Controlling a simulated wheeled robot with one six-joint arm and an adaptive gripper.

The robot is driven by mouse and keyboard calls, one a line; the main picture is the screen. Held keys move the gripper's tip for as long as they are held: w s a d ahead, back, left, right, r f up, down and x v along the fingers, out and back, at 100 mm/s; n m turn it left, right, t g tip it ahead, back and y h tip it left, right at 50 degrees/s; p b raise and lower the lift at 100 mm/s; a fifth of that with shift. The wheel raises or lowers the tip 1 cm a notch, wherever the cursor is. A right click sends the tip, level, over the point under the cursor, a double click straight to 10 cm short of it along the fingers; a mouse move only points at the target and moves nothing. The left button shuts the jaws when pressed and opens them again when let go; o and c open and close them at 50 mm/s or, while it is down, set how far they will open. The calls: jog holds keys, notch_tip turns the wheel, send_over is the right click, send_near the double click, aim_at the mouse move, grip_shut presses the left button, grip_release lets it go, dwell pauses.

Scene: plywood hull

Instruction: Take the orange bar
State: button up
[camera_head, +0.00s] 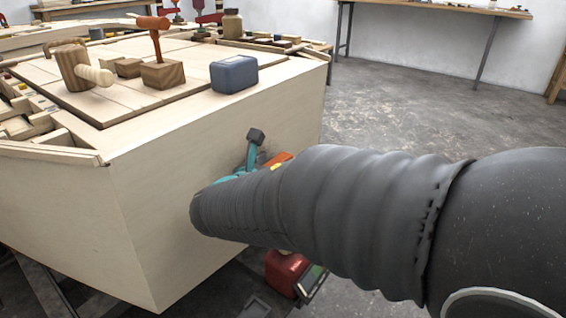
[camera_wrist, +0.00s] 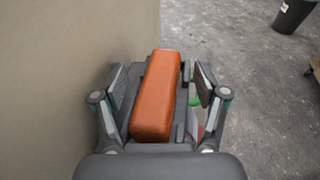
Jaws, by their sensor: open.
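The orange bar (camera_wrist: 155,98) is a smooth block with rounded edges, seen lengthwise in the middle of the wrist view. My gripper (camera_wrist: 162,82) is open, with one finger on each side of the bar. A gap shows between the bar and each finger, so the jaws are not closed on it. In the head view, my dark sleeved arm hides most of the gripper and bar. One dark fingertip with a teal link (camera_head: 253,148) and a small orange patch show above the sleeve. What supports the bar is hidden.
The pale plywood hull wall (camera_wrist: 75,80) stands close on the left of my gripper. A red object (camera_head: 285,270) is low beneath my arm.

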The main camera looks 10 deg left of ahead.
grip_shut()
jog(key=shift+r, duration=0.1)
